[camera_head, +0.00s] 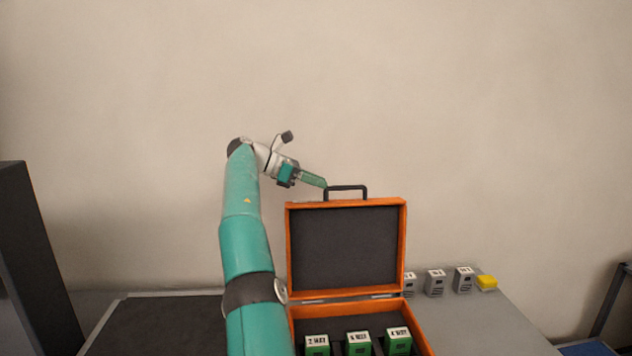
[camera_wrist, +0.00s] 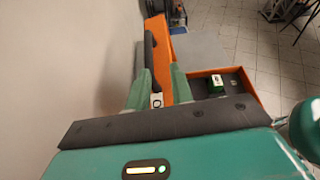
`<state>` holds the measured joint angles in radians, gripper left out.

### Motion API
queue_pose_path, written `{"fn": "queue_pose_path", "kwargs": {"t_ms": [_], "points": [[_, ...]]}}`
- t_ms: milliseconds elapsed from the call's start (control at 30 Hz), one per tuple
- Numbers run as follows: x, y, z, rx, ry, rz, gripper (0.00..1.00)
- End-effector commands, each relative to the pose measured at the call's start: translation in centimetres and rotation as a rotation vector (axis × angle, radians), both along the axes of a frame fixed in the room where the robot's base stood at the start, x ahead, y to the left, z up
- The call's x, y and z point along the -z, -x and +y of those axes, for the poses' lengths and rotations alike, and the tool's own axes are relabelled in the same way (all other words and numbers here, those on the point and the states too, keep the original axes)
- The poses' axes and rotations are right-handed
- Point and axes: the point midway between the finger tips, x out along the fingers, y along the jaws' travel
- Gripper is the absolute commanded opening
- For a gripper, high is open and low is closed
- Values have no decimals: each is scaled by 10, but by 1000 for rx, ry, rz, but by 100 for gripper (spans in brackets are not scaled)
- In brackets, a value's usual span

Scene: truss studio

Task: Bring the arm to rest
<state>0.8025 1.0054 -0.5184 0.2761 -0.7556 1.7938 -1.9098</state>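My arm (camera_head: 247,240) is raised and bent over to the right. My gripper (camera_head: 322,184) is in the air near the upper left corner of the open orange case's lid (camera_head: 404,250). Its green fingers overlap in the head view. In the wrist view my gripper (camera_wrist: 161,70) shows two green fingers apart, with no held object visible between them. The lid (camera_wrist: 183,50) and its black handle (camera_wrist: 149,50) show beyond the fingers. Whether the fingertips touch the handle I cannot tell.
The case base (camera_head: 422,338) holds green labelled blocks (camera_head: 358,343). Several grey labelled boxes (camera_head: 435,282) and a yellow block (camera_head: 487,282) stand on the table (camera_head: 490,325) to the right. A wall is behind. A dark cabinet (camera_head: 30,260) stands at left.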

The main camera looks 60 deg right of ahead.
Motion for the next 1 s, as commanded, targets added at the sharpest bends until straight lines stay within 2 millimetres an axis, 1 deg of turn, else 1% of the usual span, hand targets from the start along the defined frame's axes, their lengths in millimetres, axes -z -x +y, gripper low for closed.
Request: {"fn": "queue_pose_path", "kwargs": {"t_ms": [467,633,767,867,967,1000], "points": [[0,0,0,0,1,-2,23],[-7,-4,6,-12,15,-53,23],[-17,-14,21,-36,44,-172,23],[-23,-25,39,-56,66,-292,23],[-25,-38,61,-70,82,-416,23],[-26,-43,72,-75,85,-466,23]]}}
